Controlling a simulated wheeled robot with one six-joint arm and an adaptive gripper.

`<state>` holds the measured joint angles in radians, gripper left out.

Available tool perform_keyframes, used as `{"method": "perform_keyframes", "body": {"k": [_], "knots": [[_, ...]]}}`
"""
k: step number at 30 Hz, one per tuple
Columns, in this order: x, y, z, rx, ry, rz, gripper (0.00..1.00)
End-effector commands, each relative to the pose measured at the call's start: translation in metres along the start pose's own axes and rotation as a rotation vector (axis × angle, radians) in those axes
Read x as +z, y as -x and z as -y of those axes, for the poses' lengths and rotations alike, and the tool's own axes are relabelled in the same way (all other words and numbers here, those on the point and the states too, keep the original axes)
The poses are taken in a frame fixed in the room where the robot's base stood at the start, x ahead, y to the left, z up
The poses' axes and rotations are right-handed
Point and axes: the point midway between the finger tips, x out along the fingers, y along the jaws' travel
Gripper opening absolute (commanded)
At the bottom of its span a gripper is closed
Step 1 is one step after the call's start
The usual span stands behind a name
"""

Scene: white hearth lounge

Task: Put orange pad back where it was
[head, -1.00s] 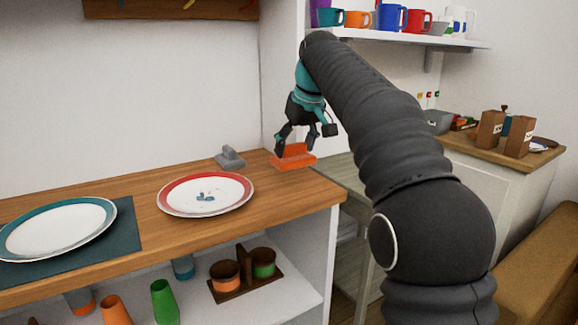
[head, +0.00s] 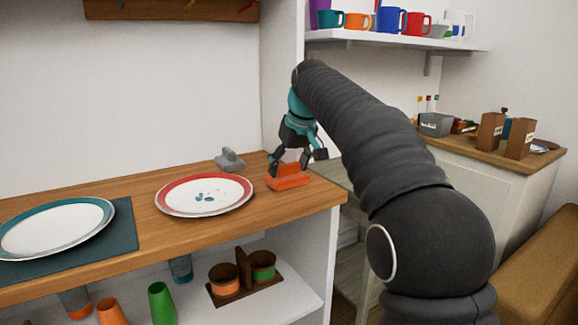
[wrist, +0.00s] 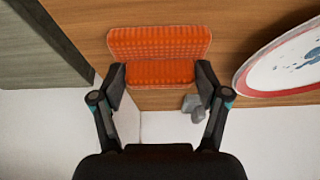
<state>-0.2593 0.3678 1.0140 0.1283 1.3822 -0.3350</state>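The orange pad (head: 289,180) is at the right end of the wooden counter, beside the red-rimmed plate. It has a flat ribbed part and a raised part, which show as two orange bands in the wrist view (wrist: 160,42). My gripper (head: 290,165) is above it, pointing down. In the wrist view my gripper's fingers (wrist: 160,78) are spread to the width of the nearer orange band and close against its two ends. The pad is at or just above the counter top; I cannot tell whether it touches.
The red-rimmed plate (head: 180,208) with bluish stains lies left of the pad. A grey block-like object (head: 230,160) stands behind it. A teal-rimmed plate (head: 52,230) lies on a dark mat (head: 125,232). The counter's right edge is close to the pad.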

Motion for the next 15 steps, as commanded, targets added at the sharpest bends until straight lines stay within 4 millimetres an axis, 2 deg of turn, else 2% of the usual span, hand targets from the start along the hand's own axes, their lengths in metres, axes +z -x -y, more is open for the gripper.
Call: {"method": "perform_keyframes", "body": {"k": [1, 2, 11, 15], "knots": [[-0.0001, 0.0000, 0.0000, 0.000, 0.000, 0.000, 0.92], [0.0000, 0.0000, 0.0000, 0.000, 0.000, 0.000, 0.97], [-0.0001, 0.0001, 0.0000, 0.000, 0.000, 0.001, 0.97], [-0.0014, 0.0062, -0.0001, 0.000, 0.000, 0.000, 0.97]]}}
